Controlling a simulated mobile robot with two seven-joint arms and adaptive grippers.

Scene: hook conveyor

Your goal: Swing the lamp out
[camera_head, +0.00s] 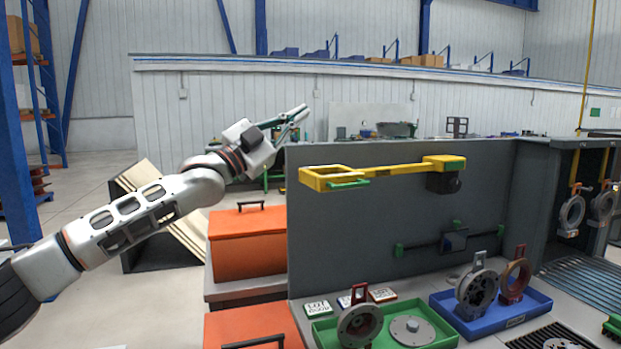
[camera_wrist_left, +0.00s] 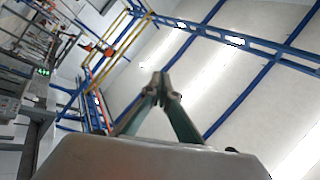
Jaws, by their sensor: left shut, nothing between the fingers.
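The lamp looks to be the yellow arm (camera_head: 385,173) along the top of the grey panel (camera_head: 345,235). It has an open yellow frame with a green handle (camera_head: 348,184) at its left end. A dark round part (camera_head: 445,183) hangs under its right end. My left gripper (camera_head: 302,110) is shut and empty, raised above the panel's left top edge, up and left of the lamp and apart from it. In the left wrist view its fingertips (camera_wrist_left: 159,84) meet against the ceiling, and the lamp is not visible there. My right gripper is not in view.
A green tray (camera_head: 447,326) and a blue tray (camera_head: 541,297) with ring parts stand before the panel. Orange boxes (camera_head: 248,243) stand at the left. Hooks with rings (camera_head: 572,212) hang at the right. The air around my left gripper looks free.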

